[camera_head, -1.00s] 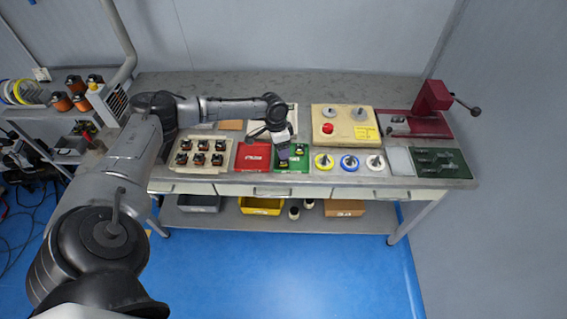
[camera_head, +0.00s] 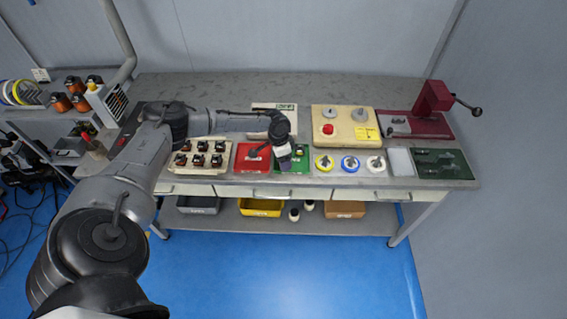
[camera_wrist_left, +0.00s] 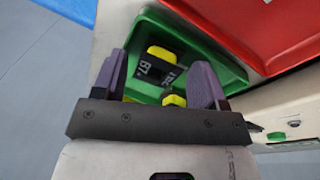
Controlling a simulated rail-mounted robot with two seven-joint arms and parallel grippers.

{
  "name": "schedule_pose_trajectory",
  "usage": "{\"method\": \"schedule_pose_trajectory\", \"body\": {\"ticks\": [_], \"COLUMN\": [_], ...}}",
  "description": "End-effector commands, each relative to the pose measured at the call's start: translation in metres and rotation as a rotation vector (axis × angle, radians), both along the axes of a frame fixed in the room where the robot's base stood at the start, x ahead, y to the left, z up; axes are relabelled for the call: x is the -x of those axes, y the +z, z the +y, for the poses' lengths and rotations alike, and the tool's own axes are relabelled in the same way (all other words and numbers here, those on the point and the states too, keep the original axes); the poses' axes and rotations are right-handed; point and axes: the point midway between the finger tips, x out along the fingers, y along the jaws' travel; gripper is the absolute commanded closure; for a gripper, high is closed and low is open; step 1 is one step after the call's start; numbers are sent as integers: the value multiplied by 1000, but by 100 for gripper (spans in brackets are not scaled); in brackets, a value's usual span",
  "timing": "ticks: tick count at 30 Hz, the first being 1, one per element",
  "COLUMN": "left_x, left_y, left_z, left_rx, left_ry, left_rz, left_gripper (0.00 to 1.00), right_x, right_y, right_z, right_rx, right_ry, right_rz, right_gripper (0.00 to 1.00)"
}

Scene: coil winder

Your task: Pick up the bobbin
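The bobbin (camera_wrist_left: 160,72) is a black block with white lettering and yellow ends. In the left wrist view it lies in a green tray (camera_wrist_left: 205,57). The green tray shows in the head view (camera_head: 306,165), where my left gripper (camera_head: 284,165) comes down over it and hides the bobbin. My left gripper's two purple-grey fingers (camera_wrist_left: 158,78) stand apart with the bobbin in view between them. I cannot tell whether either finger touches it. My right gripper is not in view.
A red tray (camera_head: 252,166) adjoins the green one on the left. A rack of several dark parts (camera_head: 201,172) stands further left. Wire spools (camera_head: 350,163) sit to the right, with a cream control box (camera_head: 344,114) behind. A red winder (camera_head: 434,98) stands at the far right.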

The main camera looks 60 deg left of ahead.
Motion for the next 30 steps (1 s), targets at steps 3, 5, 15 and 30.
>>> {"method": "schedule_pose_trajectory", "body": {"ticks": [3, 5, 15, 30], "left_x": [0, 0, 0, 0], "left_y": [0, 0, 0, 24], "left_z": [0, 0, 0, 0], "left_rx": [0, 0, 0, -1], "left_ry": [0, 0, 0, -1], "left_rz": [0, 0, 1, -1], "left_gripper": [46, 52, 81, 82], "right_x": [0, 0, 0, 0], "right_y": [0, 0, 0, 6], "right_z": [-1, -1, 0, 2], "right_rx": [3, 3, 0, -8], "right_ry": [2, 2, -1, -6], "right_rz": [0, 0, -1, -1], "right_gripper": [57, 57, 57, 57]}}
